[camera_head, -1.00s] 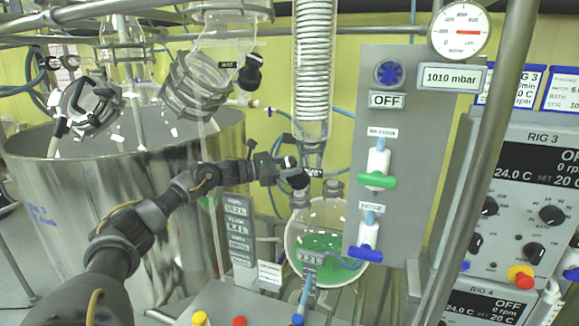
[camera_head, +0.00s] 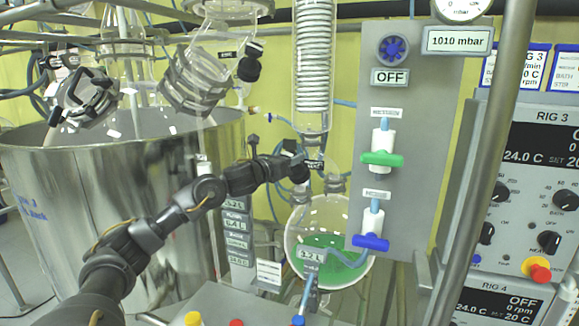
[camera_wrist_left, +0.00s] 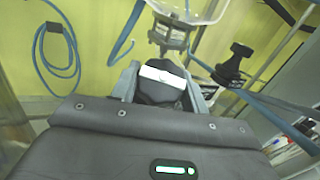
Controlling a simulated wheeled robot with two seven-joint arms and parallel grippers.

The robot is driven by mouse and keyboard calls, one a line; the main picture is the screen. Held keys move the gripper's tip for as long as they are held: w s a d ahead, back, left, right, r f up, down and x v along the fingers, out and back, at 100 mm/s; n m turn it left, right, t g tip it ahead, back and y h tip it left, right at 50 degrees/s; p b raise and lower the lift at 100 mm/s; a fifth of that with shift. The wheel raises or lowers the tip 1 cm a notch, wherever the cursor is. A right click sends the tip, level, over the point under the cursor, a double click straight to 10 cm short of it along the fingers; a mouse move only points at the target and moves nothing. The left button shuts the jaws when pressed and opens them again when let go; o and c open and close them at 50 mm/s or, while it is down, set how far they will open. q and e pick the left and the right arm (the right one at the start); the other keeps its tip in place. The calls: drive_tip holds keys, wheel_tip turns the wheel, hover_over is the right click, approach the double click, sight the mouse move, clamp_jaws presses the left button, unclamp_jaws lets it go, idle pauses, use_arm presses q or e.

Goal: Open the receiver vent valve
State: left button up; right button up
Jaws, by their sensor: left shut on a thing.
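My left gripper (camera_head: 296,166) is at the dark valve knob below the glass coil column, just above the receiver flask (camera_head: 330,268). In the left wrist view my left gripper (camera_wrist_left: 160,88) has its grey fingers on either side of a black knob (camera_wrist_left: 158,95) with a white band, and is shut on it. A small label (camera_head: 314,166) sits beside the knob; its text is too small to read. The flask is round clear glass with green liquid. The knob is mostly hidden by the gripper in the head view, and its turn angle cannot be told. My right gripper is not in view.
A grey panel (camera_head: 415,180) at the right carries a green-handled valve (camera_head: 382,159) and a blue-handled valve (camera_head: 371,242). A large steel vessel (camera_head: 110,215) stands left. The coil column (camera_head: 313,70) is above the gripper. Blue hoses (camera_wrist_left: 55,50) hang nearby.

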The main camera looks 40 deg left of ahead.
use_arm(q)
drive_tip(key=n+g+y, duration=0.1)
drive_tip(key=n+y, duration=0.4)
drive_tip(key=shift+r+b, duration=0.1)
drive_tip(key=shift+b, duration=0.3)
drive_tip(key=n+g+y, duration=0.2)
drive_tip(key=n+y, duration=0.2)
drive_tip(key=shift+n+g, duration=0.4)
drive_tip(key=shift+r+n+g+y, duration=0.15)
drive_tip(key=shift+n+g+y, duration=0.45)
drive_tip(key=shift+n+g, duration=0.45)
drive_tip(key=shift+n+g+y+p, duration=0.45)
drive_tip(key=shift+n+g, duration=0.3)
drive_tip(key=shift+n, duration=0.4)
drive_tip(key=shift+r+n+g+y+p, duration=0.1)
drive_tip(key=shift+n+g+y+p, duration=0.2)
drive_tip(key=shift+n+g, duration=0.2)
drive_tip(key=n+g+p, duration=0.8)
drive_tip(key=p, duration=0.5)
drive_tip(key=shift+n+g+h+p, duration=0.4)
drive_tip(key=shift+g+h+p, duration=0.1)
drive_tip(key=shift+p, duration=0.2)
drive_tip(key=shift+f, duration=0.25)
